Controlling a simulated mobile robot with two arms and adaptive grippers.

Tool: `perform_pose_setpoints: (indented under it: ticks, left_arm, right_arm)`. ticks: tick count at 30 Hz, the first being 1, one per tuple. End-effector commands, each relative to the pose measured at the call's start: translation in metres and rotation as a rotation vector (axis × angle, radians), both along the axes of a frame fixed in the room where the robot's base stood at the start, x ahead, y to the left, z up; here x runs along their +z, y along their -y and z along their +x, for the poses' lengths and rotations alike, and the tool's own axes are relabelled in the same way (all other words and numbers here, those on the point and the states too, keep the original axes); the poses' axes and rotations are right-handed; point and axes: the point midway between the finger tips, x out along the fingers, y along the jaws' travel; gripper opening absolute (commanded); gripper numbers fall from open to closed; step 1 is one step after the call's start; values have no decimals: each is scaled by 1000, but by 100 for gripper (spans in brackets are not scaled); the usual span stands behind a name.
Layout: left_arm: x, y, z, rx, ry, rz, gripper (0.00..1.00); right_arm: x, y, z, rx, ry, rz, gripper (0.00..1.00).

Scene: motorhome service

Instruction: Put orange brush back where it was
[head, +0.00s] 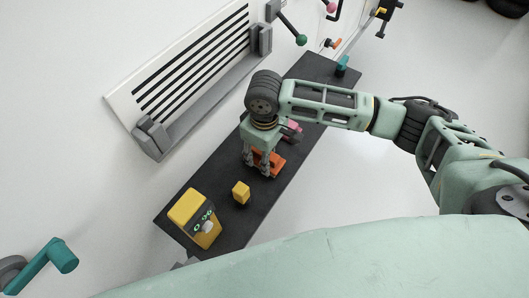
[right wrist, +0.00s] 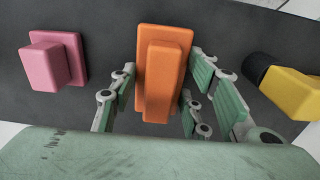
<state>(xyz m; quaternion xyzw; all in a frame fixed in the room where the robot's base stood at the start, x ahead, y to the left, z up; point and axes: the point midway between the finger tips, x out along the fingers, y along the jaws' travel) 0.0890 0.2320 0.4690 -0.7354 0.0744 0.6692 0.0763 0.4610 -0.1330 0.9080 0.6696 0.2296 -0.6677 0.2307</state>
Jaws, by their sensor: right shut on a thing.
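The orange brush (head: 276,165) is at the dark shelf (head: 228,220), between the pink brush and the small yellow block. In the right wrist view the orange brush (right wrist: 165,70) stands between my finger pads, its block-shaped grip towards the camera. My right gripper (head: 257,168) reaches down from above and is shut on the orange brush. Its fingers hide part of the brush in the head view. The brush's base looks on or just above the shelf; I cannot tell which. My left gripper is not in view.
A small yellow block (head: 241,192), a yellow device with a green-lit face (head: 205,228) and a teal piece (head: 342,66) are on the shelf. A slatted vent (head: 195,75) is on the wall behind.

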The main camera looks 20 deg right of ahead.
Motion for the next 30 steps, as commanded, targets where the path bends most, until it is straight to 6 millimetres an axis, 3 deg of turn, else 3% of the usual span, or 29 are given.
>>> perform_pose_setpoints:
  ticks: [3,4,10,22,30]
  left_arm:
    - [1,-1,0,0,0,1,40]
    - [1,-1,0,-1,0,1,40]
    - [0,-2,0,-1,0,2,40]
    - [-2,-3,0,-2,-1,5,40]
    - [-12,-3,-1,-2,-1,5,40]
  right_arm:
    - [-1,0,0,0,-1,1,22]
    - [-2,0,0,0,0,0,45]
    - [-1,0,0,0,0,0,62]
    - [5,0,1,-1,2,1,62]
    - [56,-1,1,1,6,2,62]
